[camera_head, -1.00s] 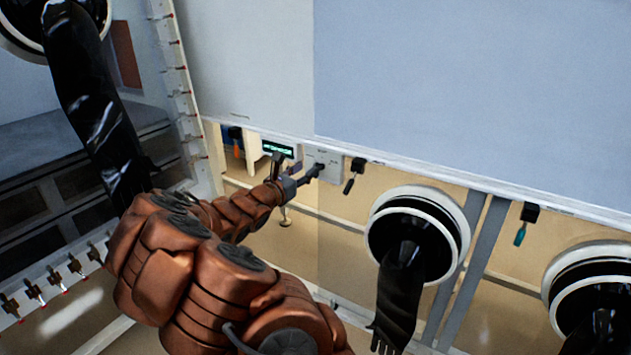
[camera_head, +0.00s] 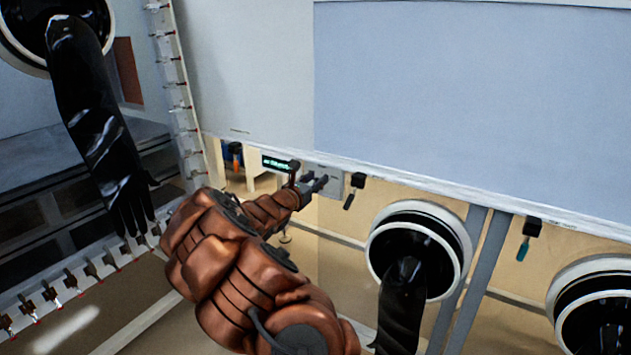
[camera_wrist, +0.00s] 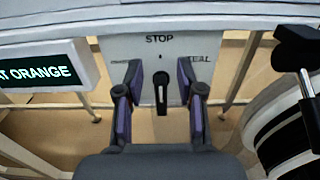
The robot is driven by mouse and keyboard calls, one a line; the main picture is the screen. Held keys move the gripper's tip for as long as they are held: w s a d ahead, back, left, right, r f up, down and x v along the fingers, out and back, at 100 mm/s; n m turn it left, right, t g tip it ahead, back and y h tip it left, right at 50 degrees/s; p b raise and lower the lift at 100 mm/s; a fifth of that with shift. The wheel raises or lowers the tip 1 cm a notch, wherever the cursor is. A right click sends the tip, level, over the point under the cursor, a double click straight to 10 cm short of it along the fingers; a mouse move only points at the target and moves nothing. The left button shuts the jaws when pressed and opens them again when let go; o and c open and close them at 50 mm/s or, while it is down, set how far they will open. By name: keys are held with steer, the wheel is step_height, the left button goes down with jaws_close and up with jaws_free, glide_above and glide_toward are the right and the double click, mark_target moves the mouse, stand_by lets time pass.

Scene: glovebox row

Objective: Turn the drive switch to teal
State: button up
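The drive switch (camera_wrist: 161,93) is a black lever on a light grey panel (camera_wrist: 122,48). It hangs straight down in the wrist view, its lower end toward me. The panel reads STOP above it and TEAL at its right; the left label is too blurred to read. My gripper (camera_wrist: 159,78) is open, one purple-padded finger on each side of the lever, with visible gaps on both sides. In the head view my gripper (camera_head: 317,185) is at the panel (camera_head: 335,173) and hides the switch.
A black-handled lever (camera_head: 353,190) hangs just right of the panel. A glove port (camera_head: 418,250) with a black glove is lower right. A teal-handled lever (camera_head: 526,240) hangs farther right.

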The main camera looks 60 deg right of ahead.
jaws_close()
stand_by(0.4)
steer(key=shift+s+f+b, duration=0.1)
steer(key=shift+f+b, duration=0.05)
steer(key=shift+b, duration=0.35)
steer(key=m+b, duration=0.2)
steer(key=b, duration=0.1)
steer(key=s+m+b, duration=0.1)
steer(key=m+b, duration=0.2)
steer(key=b, duration=0.1)
steer(key=shift+d+f+m, duration=0.1)
steer(key=shift+m, duration=0.2)
jaws_free()
